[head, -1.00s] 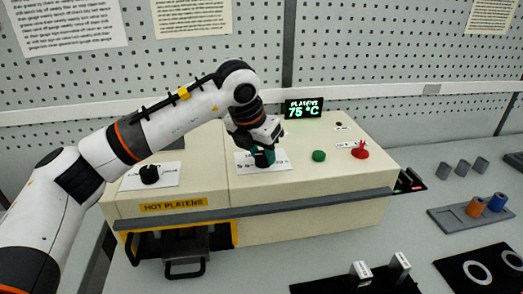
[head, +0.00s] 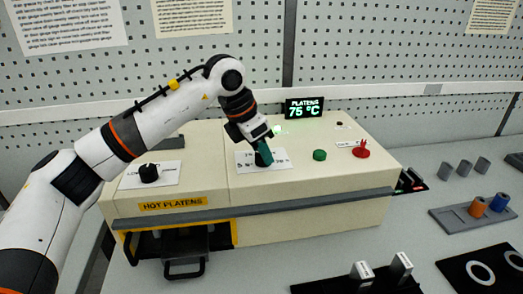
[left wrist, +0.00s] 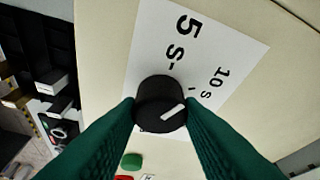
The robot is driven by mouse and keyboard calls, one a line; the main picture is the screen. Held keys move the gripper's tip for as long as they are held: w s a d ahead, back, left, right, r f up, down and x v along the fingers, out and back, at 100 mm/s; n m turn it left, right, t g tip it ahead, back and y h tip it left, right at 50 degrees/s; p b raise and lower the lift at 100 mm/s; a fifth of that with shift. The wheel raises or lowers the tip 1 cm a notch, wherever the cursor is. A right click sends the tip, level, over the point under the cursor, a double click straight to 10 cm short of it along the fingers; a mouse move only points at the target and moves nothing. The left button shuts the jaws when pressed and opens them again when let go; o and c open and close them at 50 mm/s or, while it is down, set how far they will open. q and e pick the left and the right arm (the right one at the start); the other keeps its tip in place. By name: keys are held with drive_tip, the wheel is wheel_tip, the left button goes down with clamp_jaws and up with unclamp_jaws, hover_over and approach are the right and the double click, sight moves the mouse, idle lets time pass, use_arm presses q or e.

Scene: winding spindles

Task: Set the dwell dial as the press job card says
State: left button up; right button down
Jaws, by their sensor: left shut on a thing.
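The dwell dial (left wrist: 158,105) is a black round knob with a white pointer line, on a white scale card (left wrist: 212,50) marked "5 s" and "10 s". In the left wrist view the pointer slants toward the lower left and upper right, with the upper right end near the "10 s" side. My left gripper (head: 263,154) has its green fingers on both sides of the knob, shut on it. In the head view the dial is mostly hidden by the fingers. A display (head: 304,108) reads "PLATENS 75 °C". My right gripper is not in view.
Another black knob (head: 149,173) sits on a card at the left of the cream press (head: 300,210). A green button (head: 319,155) and red knob (head: 361,149) are to the right.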

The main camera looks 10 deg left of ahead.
use_arm(q)
drive_tip(key=m+g, duration=0.1)
drive_tip(key=m, duration=0.2)
drive_tip(key=shift+w+r+h+p, duration=0.1)
drive_tip(key=shift+w+h+p, duration=0.05)
drive_tip(key=shift+h+p, duration=0.25)
drive_tip(key=shift+m+g+p, duration=0.45)
drive_tip(key=shift+m+g, duration=0.05)
drive_tip(key=shift+m, duration=1.2)
drive_tip(key=o, duration=1)
drive_tip(key=shift+a, duration=0.1)
drive_tip(key=b+v, duration=0.1)
drive_tip(key=v, duration=1.1)
drive_tip(key=shift+w, duration=0.15)
